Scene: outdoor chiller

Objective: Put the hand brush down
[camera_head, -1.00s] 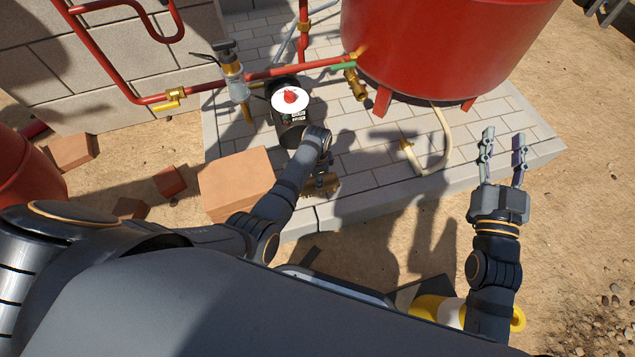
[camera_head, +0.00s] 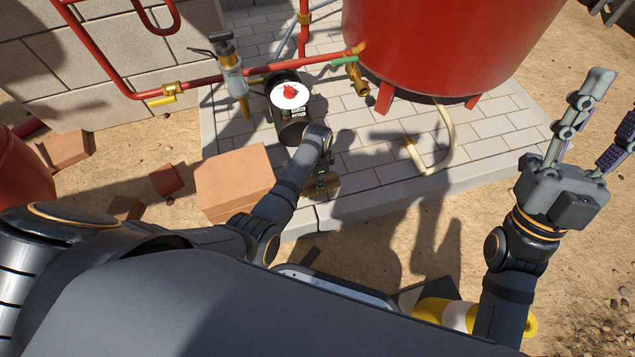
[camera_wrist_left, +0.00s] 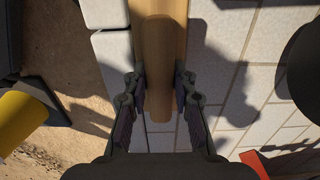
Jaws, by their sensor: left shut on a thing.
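The hand brush (camera_wrist_left: 160,50) shows in the left wrist view as a light wooden handle running down between the fingers. My left gripper (camera_wrist_left: 160,90) is shut on it, one finger on each side. In the head view my left gripper (camera_head: 322,178) is low over the front edge of the paved slab (camera_head: 370,185), mostly hidden by its own wrist. Only a small brown part of the brush shows there, and its bristles cannot be made out. I cannot tell whether the brush touches the slab. My right gripper (camera_head: 610,105) is open and empty, raised at the right.
A black cylinder with a white top (camera_head: 290,95) stands just beyond my left gripper. A terracotta block (camera_head: 235,180) is to its left. A red tank (camera_head: 450,45), red pipes (camera_head: 205,87) and a pale hose (camera_head: 447,145) are behind. Pavers right of my left gripper are clear.

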